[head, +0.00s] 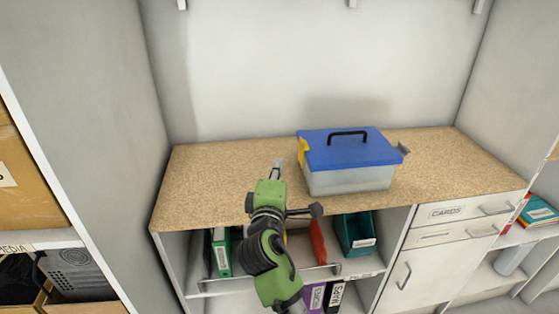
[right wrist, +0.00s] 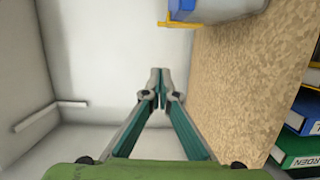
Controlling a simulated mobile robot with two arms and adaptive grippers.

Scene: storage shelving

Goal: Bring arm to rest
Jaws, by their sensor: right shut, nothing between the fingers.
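My right arm (head: 268,245) is green and black and reaches up from the bottom of the head view in front of the counter. My right gripper (head: 277,164) is over the cork-coloured countertop (head: 215,190), left of the storage box. In the right wrist view its fingers (right wrist: 160,72) meet at the tips and hold nothing. The box has a blue lid (head: 350,150) with a black handle and a clear body, and part of it shows in the right wrist view (right wrist: 215,10). The gripper is apart from the box. My left gripper is not in view.
Under the counter, an open shelf holds a green binder (head: 221,252), a red item (head: 317,240) and a teal bin (head: 355,234). A drawer labelled cards (head: 468,210) is at the right. White walls (head: 160,60) close in the sides. The countertop's left part is clear.

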